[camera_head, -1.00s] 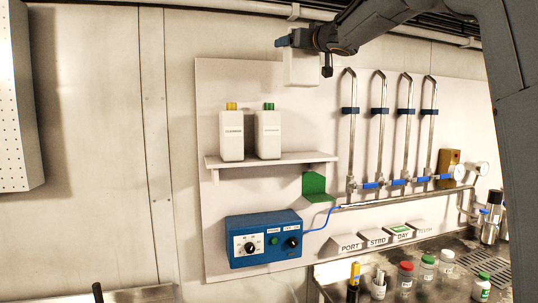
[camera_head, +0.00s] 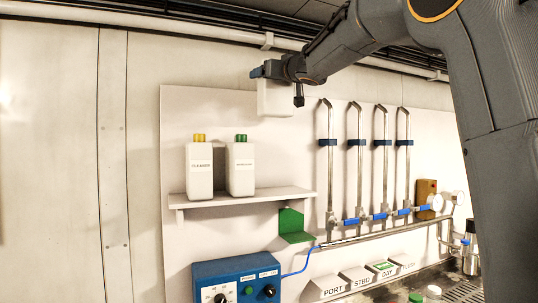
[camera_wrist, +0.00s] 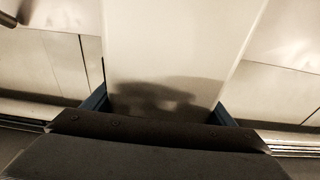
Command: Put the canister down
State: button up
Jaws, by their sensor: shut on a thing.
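My gripper (camera_head: 270,71) is shut on a white canister (camera_head: 276,100), held upright above the right part of the shelf and close to the back panel. In the wrist view the canister (camera_wrist: 170,50) fills the middle between the two blue fingers; its cap is hidden. The shelf (camera_head: 292,193) carries two other white canisters at its left and middle: one with a yellow cap (camera_head: 199,168), labelled CLEANER, and one with a green cap (camera_head: 240,168). The shelf's right part is bare.
A green bracket (camera_head: 292,222) sits just below the shelf's right end. Steel pipes with blue clips (camera_head: 356,143) stand to the right. A blue control box (camera_head: 237,278) is below, with a blue cable. Jars stand on the bench at lower right.

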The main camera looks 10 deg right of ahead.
notch_tip(320, 180, down, 17)
jog(key=b, duration=0.6)
jog(key=shift+r, duration=0.15)
jog(key=shift+f, duration=2.95)
jog(key=o, duration=2.1)
jog(key=shift+f, duration=0.1)
jog(key=b+v, duration=0.3)
jog(key=v, duration=0.9)
